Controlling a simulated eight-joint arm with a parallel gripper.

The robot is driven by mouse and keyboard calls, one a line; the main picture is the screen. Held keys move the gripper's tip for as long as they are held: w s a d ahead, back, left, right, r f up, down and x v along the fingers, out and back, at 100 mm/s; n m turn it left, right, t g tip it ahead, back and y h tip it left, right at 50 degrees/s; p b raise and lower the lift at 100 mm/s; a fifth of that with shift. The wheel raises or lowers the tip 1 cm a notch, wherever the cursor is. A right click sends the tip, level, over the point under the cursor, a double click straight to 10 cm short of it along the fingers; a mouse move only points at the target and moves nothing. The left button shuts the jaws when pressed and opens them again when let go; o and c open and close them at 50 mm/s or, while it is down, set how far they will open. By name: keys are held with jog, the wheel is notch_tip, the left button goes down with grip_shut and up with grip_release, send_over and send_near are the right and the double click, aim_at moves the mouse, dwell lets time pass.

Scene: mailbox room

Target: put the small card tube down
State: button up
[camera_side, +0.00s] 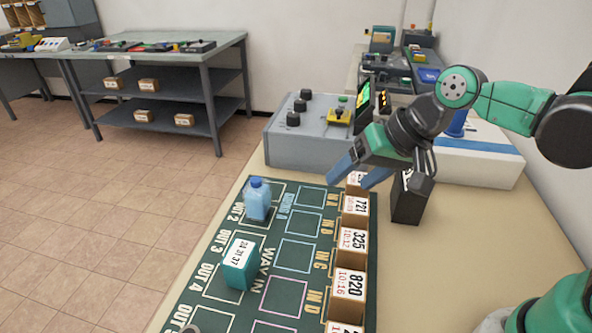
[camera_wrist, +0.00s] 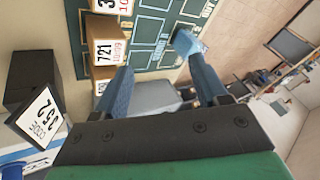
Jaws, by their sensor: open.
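I cannot make out a small card tube for certain in either view. A grey rounded thing (camera_side: 190,329) is cut off at the bottom edge of the side view, too little of it showing to name. My gripper (camera_side: 358,178) is open, its two blue fingers spread above the far end of the green mat (camera_side: 226,262), near the row of numbered boxes. In the wrist view nothing is held between the fingers of my gripper (camera_wrist: 158,75). A blue bottle (camera_side: 257,200) stands upright on the mat by OUT 2; it also shows beyond a fingertip in the wrist view (camera_wrist: 186,43).
A teal box (camera_side: 240,266) stands by OUT 3. Numbered brown boxes (camera_side: 349,284) line the mat's right edge. A black box (camera_side: 407,207) with a code card (camera_wrist: 41,118) stands right of them. A grey control box (camera_side: 308,140) is behind. Several mat squares are empty.

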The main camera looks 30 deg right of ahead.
jog(key=s+d+n+t+h, duration=0.1)
jog(key=s+d+n+h, duration=0.1)
jog(key=d, duration=0.4)
jog(key=shift+s+d+f+n+t+h, duration=0.2)
jog(key=shift+d+f+n+t+h, duration=0.1)
jog(key=shift+n+h, duration=0.35)
